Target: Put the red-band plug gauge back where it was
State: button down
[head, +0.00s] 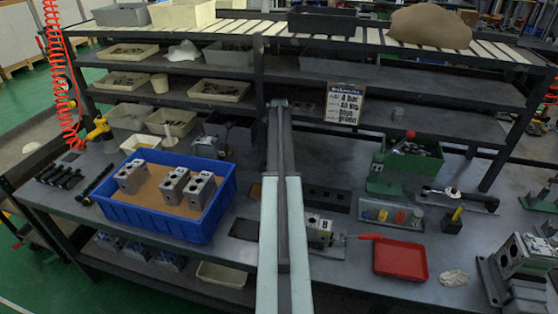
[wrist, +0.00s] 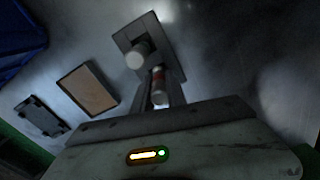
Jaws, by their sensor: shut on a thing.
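In the head view my arm hides the gripper and the gauge. A grey block marked B (head: 318,226) stands just right of my arm. A small rack (head: 380,226) with yellow, blue, red and grey pieces lies further right.
A blue crate (head: 205,232) with valve blocks stands left of my arm. A red tray (head: 400,260) and a red-handled tool (head: 365,236) lie to the right. A green bin (head: 425,160) stands behind the rack. Shelves rise at the back.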

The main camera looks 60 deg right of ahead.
jog(key=shift+f, duration=0.15)
jog(key=c, duration=1.3)
grip_release()
jog(key=shift+c, duration=0.2)
notch_tip(320, 180, up, 13)
jog(key=p, duration=1.2)
jog(key=shift+f, duration=0.3)
